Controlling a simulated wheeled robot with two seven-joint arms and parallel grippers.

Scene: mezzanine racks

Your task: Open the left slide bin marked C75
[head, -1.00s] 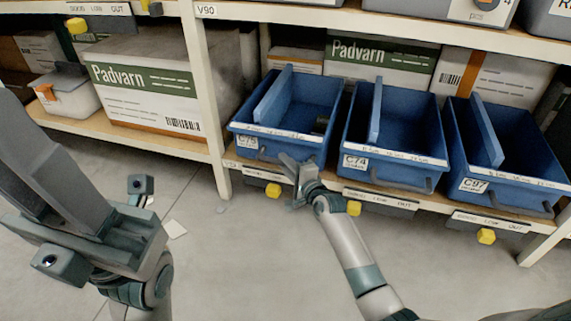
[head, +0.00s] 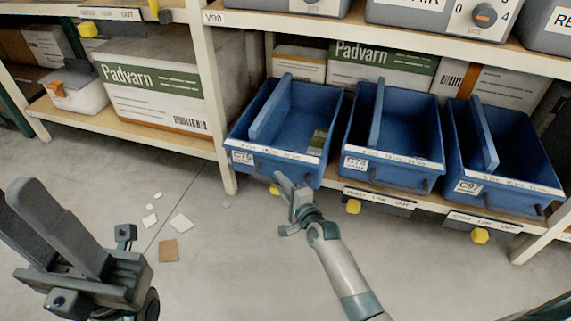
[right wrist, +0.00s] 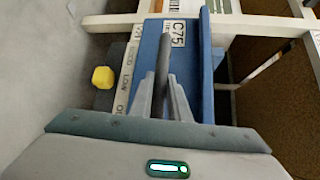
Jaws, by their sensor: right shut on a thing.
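The blue slide bin marked C75 (head: 275,168) is the left one of the lower-shelf row. Its front juts out past the shelf edge, further than the neighbouring bins. My right gripper (head: 288,182) is at its front, shut on the dark bar handle (right wrist: 161,72). The right wrist view shows the C75 label (right wrist: 177,34) beside the handle. A dark green item (head: 319,138) lies inside the bin. My left gripper (head: 22,192) is low at the left, away from the bins; its finger gap is unclear.
Blue bins C74 (head: 392,163) and C97 (head: 505,190) stand to the right. A white rack post (head: 212,100) stands close left of C75. Yellow knobs (head: 353,206) hang below the shelf. Paper scraps (head: 180,222) lie on the floor; the floor in front is otherwise clear.

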